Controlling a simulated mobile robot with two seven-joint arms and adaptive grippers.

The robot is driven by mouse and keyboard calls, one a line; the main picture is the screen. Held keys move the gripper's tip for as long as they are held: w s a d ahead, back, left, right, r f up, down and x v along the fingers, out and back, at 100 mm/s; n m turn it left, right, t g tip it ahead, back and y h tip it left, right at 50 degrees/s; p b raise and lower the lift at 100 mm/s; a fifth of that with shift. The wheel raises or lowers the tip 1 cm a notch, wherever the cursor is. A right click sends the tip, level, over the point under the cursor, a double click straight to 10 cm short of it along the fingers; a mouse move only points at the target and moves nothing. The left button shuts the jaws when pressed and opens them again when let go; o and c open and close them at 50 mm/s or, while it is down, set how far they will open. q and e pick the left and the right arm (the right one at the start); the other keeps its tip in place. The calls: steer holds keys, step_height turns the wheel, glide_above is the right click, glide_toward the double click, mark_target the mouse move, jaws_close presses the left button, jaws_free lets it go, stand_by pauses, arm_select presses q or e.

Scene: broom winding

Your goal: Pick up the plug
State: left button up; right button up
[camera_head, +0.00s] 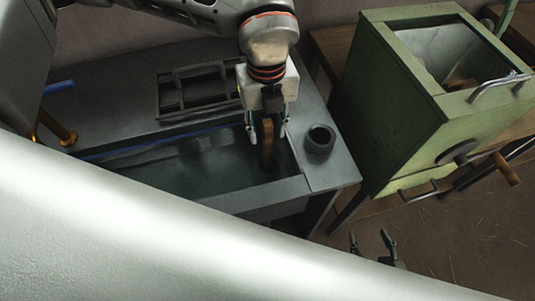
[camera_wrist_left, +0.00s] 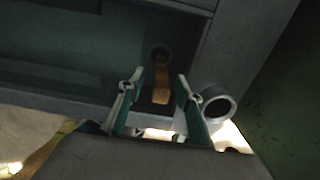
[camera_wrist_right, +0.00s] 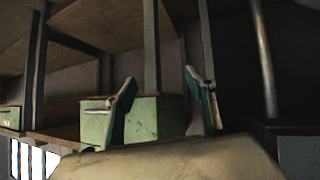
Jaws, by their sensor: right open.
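The plug (camera_head: 267,150) is a brown upright handle-like piece in the right end of the sink basin. Its lower end meets a dark round spot on the basin floor, and it also shows in the left wrist view (camera_wrist_left: 161,88). My left gripper (camera_head: 267,128) points down over it. Its two fingers are open, one on each side of the plug, with gaps visible in the left wrist view. My right gripper (camera_head: 374,250) is open and empty, low beyond the front of the sink, away from the plug; its fingers show in the right wrist view (camera_wrist_right: 163,100).
The grey sink counter (camera_head: 335,172) surrounds the basin. A dark hollow cylinder (camera_head: 319,140) stands on its right corner. A dark rack (camera_head: 198,90) lies behind the basin, and a brass tap (camera_head: 57,128) is at left. A green machine with a crank (camera_head: 410,125) stands to the right.

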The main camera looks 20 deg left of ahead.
mark_target(267, 138)
arm_select(q)
step_height(267, 138, down, 3)
steer(key=shift+f, duration=0.2)
jaws_close()
steer(key=shift+r, duration=0.15)
